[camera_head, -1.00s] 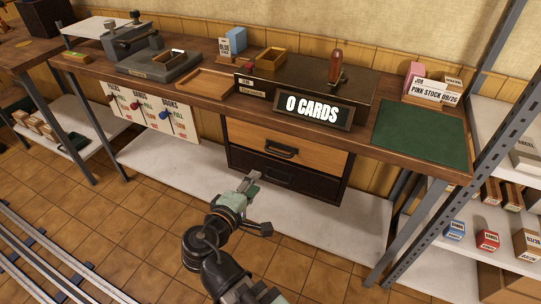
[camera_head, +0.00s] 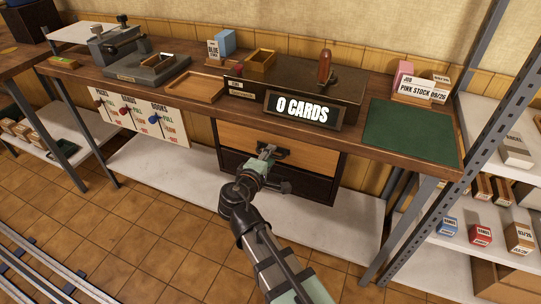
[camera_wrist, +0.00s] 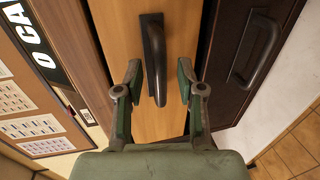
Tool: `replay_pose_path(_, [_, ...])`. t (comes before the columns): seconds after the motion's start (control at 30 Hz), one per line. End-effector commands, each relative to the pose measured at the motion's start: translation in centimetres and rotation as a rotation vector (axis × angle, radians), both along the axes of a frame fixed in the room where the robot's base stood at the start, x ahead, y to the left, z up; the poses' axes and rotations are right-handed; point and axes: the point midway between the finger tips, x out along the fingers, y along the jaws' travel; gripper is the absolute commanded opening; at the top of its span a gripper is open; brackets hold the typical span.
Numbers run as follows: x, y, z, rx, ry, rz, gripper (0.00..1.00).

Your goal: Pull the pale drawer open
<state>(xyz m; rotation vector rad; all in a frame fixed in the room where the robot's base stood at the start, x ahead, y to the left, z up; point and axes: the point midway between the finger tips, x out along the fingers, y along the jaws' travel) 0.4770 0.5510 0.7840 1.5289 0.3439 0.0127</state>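The pale drawer (camera_head: 314,160) is the upper, light-wood one of two drawers under the bench; its front also shows in the wrist view (camera_wrist: 117,25). It looks closed. Its dark bar handle (camera_wrist: 154,50) stands out from the front, and in the head view my gripper partly covers it. My gripper (camera_head: 268,151) is at this handle. In the wrist view, my gripper (camera_wrist: 158,82) is open, with one finger on each side of the handle. Gaps show between the handle and both fingers. Whether the fingers reach fully past the bar is hard to tell.
A dark drawer (camera_head: 313,187) with its own handle (camera_wrist: 257,48) lies just below. The bench top (camera_head: 215,105) overhangs, with the "0 CARDS" display (camera_head: 303,108) above the drawers. A white lower shelf (camera_head: 345,215) runs underneath. A lever chart (camera_head: 140,117) hangs left.

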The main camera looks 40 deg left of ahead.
Motion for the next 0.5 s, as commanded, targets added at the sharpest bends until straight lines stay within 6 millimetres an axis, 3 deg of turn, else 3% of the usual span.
replay_pose_path(0.43, [1.05, 0.25, -0.24, 0.0, 0.0, 0.001, 0.38])
replay_pose_path(0.47, [1.05, 0.24, -0.24, 0.0, 0.0, 0.001, 0.35])
replay_pose_path(0.5, [1.05, 0.24, -0.24, 0.0, 0.0, 0.001, 0.21])
